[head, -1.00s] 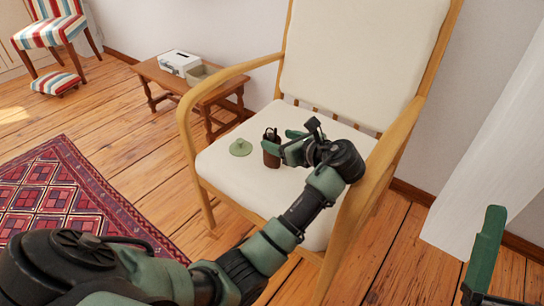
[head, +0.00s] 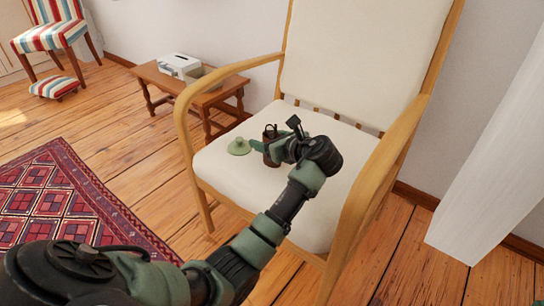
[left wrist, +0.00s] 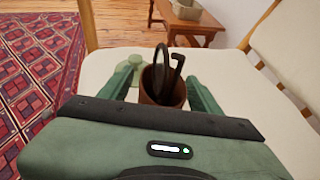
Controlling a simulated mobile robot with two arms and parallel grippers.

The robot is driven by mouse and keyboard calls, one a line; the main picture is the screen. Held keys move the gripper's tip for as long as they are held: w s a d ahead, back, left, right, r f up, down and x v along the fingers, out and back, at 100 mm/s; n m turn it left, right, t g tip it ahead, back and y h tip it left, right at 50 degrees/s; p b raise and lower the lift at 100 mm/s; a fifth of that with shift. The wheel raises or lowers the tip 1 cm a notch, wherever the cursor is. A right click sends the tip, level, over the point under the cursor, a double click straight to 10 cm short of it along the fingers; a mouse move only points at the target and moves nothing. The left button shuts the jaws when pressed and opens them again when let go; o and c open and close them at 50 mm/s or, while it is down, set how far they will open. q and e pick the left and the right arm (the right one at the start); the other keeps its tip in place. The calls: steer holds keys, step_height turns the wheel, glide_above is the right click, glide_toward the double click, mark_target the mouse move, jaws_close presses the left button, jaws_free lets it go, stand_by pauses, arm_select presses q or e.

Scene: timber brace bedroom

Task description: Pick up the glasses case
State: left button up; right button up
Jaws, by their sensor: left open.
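The glasses case (head: 271,158) is a brown, open-topped upright holder on the cream seat of the wooden armchair. In the left wrist view the brown case (left wrist: 160,97) has a dark loop and a dark hooked piece sticking out of its top. My left gripper (head: 272,143) is open at the case. In the left wrist view my left gripper's fingers (left wrist: 160,78) lie on either side of the case, with a small gap visible on the right. The case's lower part is hidden there by the gripper body. Only a sliver of my right gripper (head: 492,300) shows at the bottom edge.
A pale green knobbed object (head: 238,147) sits on the seat just left of the case. The armchair's wooden armrests (head: 368,205) flank the seat. A low wooden table (head: 150,72) with a white box stands behind left. The seat's front is clear.

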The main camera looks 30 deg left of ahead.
arm_select(q)
steer(key=shift+w+a+f, duration=0.15)
steer(key=shift+a, duration=0.25)
jaws_close()
